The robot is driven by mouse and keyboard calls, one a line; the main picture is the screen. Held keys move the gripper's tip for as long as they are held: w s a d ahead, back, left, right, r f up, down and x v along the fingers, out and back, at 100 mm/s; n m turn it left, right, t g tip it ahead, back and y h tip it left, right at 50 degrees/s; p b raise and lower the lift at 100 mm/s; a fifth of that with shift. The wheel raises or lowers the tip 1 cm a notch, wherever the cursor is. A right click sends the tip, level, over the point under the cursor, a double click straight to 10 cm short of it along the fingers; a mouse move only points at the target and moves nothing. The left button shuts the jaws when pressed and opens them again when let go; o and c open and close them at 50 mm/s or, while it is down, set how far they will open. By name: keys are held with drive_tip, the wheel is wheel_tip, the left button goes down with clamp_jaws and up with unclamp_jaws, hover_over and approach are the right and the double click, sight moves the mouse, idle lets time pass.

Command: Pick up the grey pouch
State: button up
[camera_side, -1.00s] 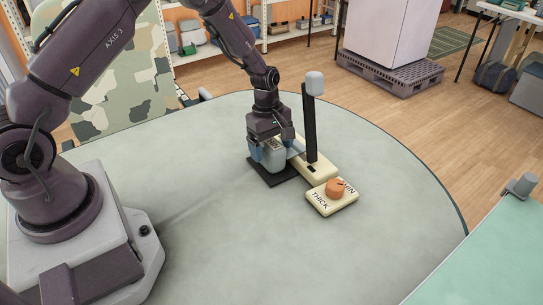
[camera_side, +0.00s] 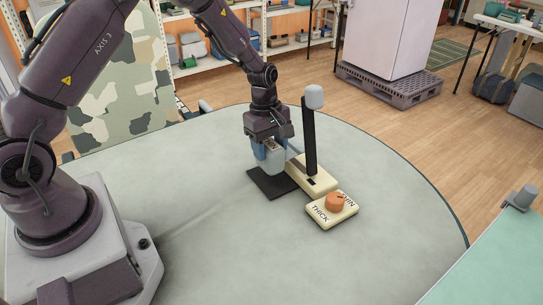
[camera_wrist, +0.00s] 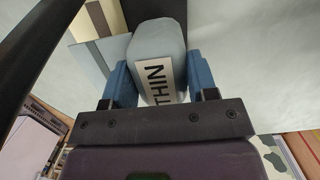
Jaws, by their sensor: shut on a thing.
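The grey pouch (camera_side: 271,164) is a pale blue-grey, rounded bundle between the blue fingers of my gripper (camera_side: 267,159). In the wrist view the pouch (camera_wrist: 158,38) fills the gap between both fingers of my gripper (camera_wrist: 157,66). A white label on it reads "THIN". My gripper is shut on the pouch and points down. The pouch hangs upright, a little above a black square pad (camera_side: 272,184) on the table. Parts of the pouch's sides are hidden by the fingers.
Close on the right stands a cream base (camera_side: 318,182) with a tall black lever (camera_side: 309,138) topped by a grey knob (camera_side: 314,97). In front of it lies a cream box (camera_side: 320,218) marked THICK and THIN, with an orange dial (camera_side: 335,202).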

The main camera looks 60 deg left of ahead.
drive_tip(key=s+d+r, duration=0.1)
drive_tip(key=s+r, duration=0.8)
drive_tip(key=s, duration=0.4)
drive_tip(key=shift+s+d, duration=0.25)
drive_tip(key=w+a+f+n, duration=0.2)
drive_tip(key=w+a+f, duration=0.1)
drive_tip(key=a, duration=0.8)
drive_tip(key=w+a+f+n, duration=0.2)
drive_tip(key=w+a+f, duration=0.1)
drive_tip(key=a, duration=0.8)
drive_tip(key=shift+w+f+t, duration=0.2)
drive_tip(key=shift+w+t, duration=0.2)
drive_tip(key=shift+w, duration=0.1)
drive_tip(key=shift+f, duration=3.05)
